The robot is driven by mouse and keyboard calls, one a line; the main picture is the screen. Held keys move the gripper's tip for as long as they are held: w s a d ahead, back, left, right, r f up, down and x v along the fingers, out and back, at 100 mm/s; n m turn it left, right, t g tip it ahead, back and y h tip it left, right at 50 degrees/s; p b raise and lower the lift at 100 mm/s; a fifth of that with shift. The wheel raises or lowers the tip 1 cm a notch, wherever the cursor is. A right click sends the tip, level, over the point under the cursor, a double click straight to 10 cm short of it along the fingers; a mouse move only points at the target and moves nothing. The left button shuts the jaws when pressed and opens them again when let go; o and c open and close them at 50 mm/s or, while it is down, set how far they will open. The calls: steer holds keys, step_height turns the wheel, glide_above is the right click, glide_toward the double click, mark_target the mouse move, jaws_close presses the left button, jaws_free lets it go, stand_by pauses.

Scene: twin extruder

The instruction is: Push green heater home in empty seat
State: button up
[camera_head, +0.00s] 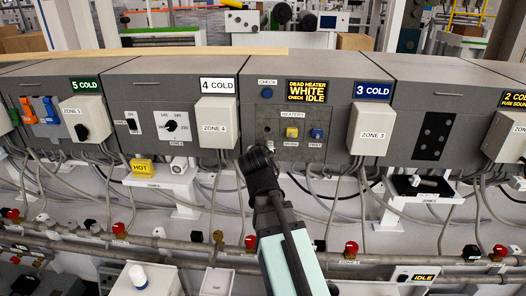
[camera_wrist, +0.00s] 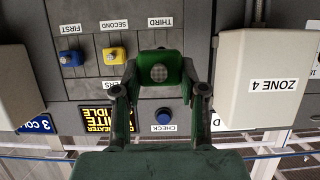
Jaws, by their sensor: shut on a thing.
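The green heater (camera_wrist: 160,53) with a round speckled grey end sits between my gripper's (camera_wrist: 159,76) two fingers in the wrist view, which is upside down. My gripper is shut on it, in front of the panel by the THIRD label (camera_wrist: 152,22). The blue FIRST heater (camera_wrist: 71,58) and yellow SECOND heater (camera_wrist: 116,56) sit in the same row. In the head view my gripper (camera_head: 259,160) is at the lower left of the heater panel (camera_head: 290,152). The empty seat is hidden, and I cannot tell how deep the heater is.
A blue CHECK button (camera_wrist: 163,117) lies between the fingers' lower parts in the wrist view. The ZONE 4 box (camera_head: 216,122) stands close left and the ZONE 3 box (camera_head: 372,130) right. Grey cables and a pipe (camera_head: 200,248) run below.

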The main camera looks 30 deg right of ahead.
steer(key=shift+w+d+b, duration=0.25)
steer(key=shift+w+d, duration=0.25)
steer(key=shift+w, duration=0.35)
steer(key=shift+w+d+b, duration=0.2)
steer(key=shift+w+d, duration=0.25)
steer(key=shift+w, duration=0.45)
steer(key=shift+w+d+b, duration=0.25)
steer(key=shift+w+d, duration=0.25)
steer(key=shift+w, duration=0.35)
steer(key=shift+s, duration=0.15)
steer(key=shift+w+d, duration=0.6)
steer(key=shift+w, duration=0.45)
steer(key=shift+w+d, duration=0.6)
steer(key=shift+w, duration=0.4)
steer(key=shift+w+d, duration=0.6)
steer(key=shift+w, duration=0.45)
stand_by(2.1)
